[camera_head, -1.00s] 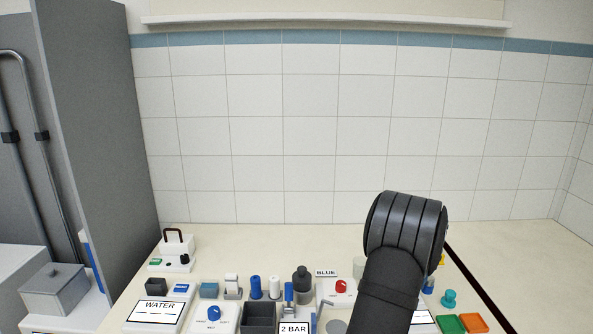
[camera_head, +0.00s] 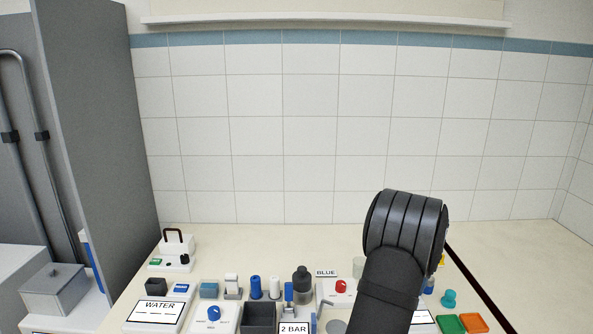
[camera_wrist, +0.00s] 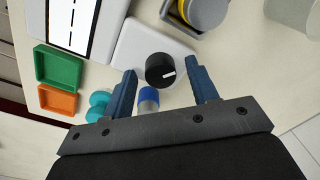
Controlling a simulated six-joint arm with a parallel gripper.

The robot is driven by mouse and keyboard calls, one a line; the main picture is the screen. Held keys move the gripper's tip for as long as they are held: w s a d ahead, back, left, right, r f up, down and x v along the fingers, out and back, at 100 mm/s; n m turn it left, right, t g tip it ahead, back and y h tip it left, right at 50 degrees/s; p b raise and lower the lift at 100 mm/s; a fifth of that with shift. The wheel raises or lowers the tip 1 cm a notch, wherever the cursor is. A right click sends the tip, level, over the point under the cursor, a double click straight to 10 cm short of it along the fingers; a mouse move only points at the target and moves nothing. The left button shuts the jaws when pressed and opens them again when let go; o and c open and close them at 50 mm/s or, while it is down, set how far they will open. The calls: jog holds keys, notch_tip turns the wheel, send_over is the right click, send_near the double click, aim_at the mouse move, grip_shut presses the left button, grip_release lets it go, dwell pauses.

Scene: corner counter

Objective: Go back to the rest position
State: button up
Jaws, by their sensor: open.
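My gripper (camera_wrist: 163,90) shows in the wrist view with its two blue fingers spread apart and nothing between their tips. Below it is a white box with a black knob (camera_wrist: 160,69) that has a white mark. A small blue-capped cylinder (camera_wrist: 148,98) lies in line with the gap, lower in the picture, and I cannot tell its height relative to the fingers. In the head view my dark arm rises at the right of the counter, and the gripper itself is hidden.
A WATER panel (camera_head: 153,313), a black bottle (camera_head: 302,284) and a red-knob box (camera_head: 341,287) stand left of the arm. The counter's back strip is clear.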

jog(key=m, duration=0.4)
jog(key=shift+m, duration=0.4)
jog(key=o, duration=1)
jog(key=shift+o, duration=0.2)
jog(key=a+n+t+h, duration=0.1)
jog(key=s+r+n+t, duration=0.1)
jog(key=t, duration=0.1)
jog(key=shift+s+a+r+h, duration=0.1)
jog(key=shift+a+r+h, duration=0.05)
jog(key=shift+a+h, duration=0.25)
jog(key=s+a+n+t, duration=0.1)
jog(key=s+a+r+n+t+h, duration=0.1)
jog(key=s, duration=0.1)
jog(key=s+a+n+t+h, duration=0.1)
jog(key=a, duration=0.1)
jog(key=shift+s+r+t, duration=0.2)
jog(key=shift+r+t, duration=0.1)
jog(key=s+a+r+n+t+h, duration=0.2)
jog(key=s+a+n+t, duration=0.25)
jog(key=s+a, duration=0.55)
jog(key=shift+t, duration=0.25)
jog(key=shift+s+d+x, duration=0.1)
jog(key=shift+d+x, duration=0.1)
jog(key=shift+x, duration=1.4)
jog(key=shift+s+d+x, duration=0.1)
jog(key=shift+d+x, duration=0.05)
jog(key=shift+x, duration=1.5)
jog(key=shift+s+d+x, duration=0.1)
jog(key=shift+d+x, duration=0.1)
jog(key=shift+x, duration=1.4)
